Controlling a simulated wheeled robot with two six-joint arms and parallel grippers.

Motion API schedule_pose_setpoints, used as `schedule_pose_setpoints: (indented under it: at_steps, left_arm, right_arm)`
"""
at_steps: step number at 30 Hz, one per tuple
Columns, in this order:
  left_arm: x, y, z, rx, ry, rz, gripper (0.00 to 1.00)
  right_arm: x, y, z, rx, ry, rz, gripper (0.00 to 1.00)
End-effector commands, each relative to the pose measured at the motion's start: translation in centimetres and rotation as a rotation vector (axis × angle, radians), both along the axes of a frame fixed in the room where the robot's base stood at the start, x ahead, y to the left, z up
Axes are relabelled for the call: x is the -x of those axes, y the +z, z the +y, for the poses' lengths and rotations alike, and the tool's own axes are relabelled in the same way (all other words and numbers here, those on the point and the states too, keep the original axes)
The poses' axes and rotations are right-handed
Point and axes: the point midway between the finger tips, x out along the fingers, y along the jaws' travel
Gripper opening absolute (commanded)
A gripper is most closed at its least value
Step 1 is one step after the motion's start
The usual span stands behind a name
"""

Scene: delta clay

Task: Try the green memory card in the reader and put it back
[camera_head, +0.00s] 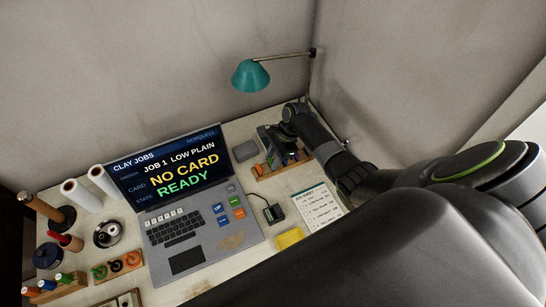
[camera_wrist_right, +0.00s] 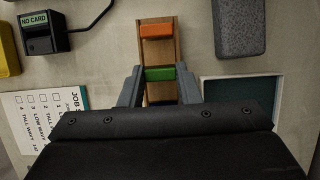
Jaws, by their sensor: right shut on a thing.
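The green memory card (camera_wrist_right: 160,74) sits in the wooden card rack (camera_wrist_right: 146,52) in the right wrist view, between the two fingers of my right gripper (camera_wrist_right: 159,88). The gripper is shut on the card; whether it is lifted at all is hard to tell. In the head view the right gripper (camera_head: 283,142) is over the rack (camera_head: 283,171) and hides part of it. An orange card (camera_wrist_right: 156,31) stands farther along the rack. The black reader (camera_wrist_right: 42,38) shows NO CARD; it also appears in the head view (camera_head: 274,213). My left gripper is not in view.
The laptop (camera_head: 182,228) screen reads NO CARD, READY. A job sheet (camera_head: 317,207) and a yellow block (camera_head: 290,238) lie near the reader. A grey block (camera_wrist_right: 240,25) lies beside the rack. A teal lamp (camera_head: 251,76) stands behind. Spools and tools crowd the left.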

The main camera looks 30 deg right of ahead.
Motion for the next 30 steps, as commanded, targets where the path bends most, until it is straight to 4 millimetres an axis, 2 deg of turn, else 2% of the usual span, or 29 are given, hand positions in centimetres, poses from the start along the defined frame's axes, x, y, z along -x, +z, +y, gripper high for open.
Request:
schedule_pose_setpoints:
  at_steps: [8, 9, 14, 20, 24, 30]
  left_arm:
    - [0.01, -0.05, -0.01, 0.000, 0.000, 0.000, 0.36]
    - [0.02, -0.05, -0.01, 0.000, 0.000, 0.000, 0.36]
    - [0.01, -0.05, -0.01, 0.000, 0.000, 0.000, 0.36]
    - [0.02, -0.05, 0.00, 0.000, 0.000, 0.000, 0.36]
    - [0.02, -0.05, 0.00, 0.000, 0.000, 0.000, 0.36]
    - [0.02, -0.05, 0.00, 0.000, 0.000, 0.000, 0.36]
  right_arm:
    - [-0.01, -0.13, 0.01, 0.000, 0.000, 0.000, 0.06]
    - [-0.01, -0.13, 0.01, 0.000, 0.000, 0.000, 0.32]
    - [0.00, -0.13, 0.01, 0.000, 0.000, 0.000, 0.53]
    - [0.01, -0.13, 0.00, 0.000, 0.000, 0.000, 0.55]
    - [0.01, -0.13, 0.00, 0.000, -0.001, 0.000, 0.70]
    - [0.02, -0.13, -0.01, 0.000, -0.001, 0.001, 0.70]
